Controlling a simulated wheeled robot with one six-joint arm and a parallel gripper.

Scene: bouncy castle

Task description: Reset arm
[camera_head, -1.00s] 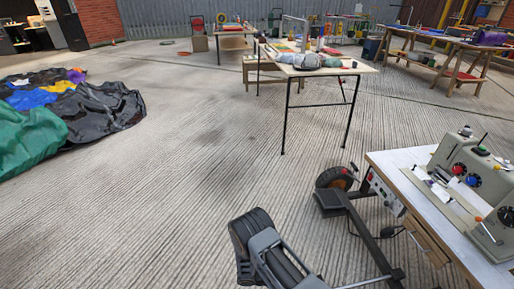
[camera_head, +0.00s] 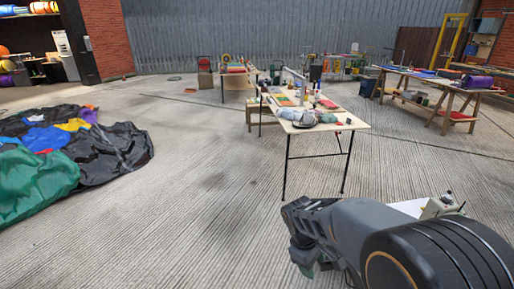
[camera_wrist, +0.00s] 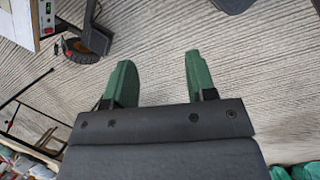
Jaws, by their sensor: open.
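My gripper (camera_wrist: 158,82) shows in the wrist view with its two green fingers apart and nothing between them, above bare ribbed floor. In the head view my arm reaches in from the lower right, with the gripper end (camera_head: 303,262) pointing left and down over the floor. The fingers are small there and partly hidden by the wrist. The arm covers most of the sewing machine table at the lower right.
A table with cloth and small items (camera_head: 345,124) stands ahead. A workbench (camera_head: 450,84) is at the back right. A heap of coloured fabric (camera_head: 105,158) lies at the left. In the wrist view the sewing table (camera_wrist: 20,22) and a wheel (camera_wrist: 88,42) are upper left. The middle floor is clear.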

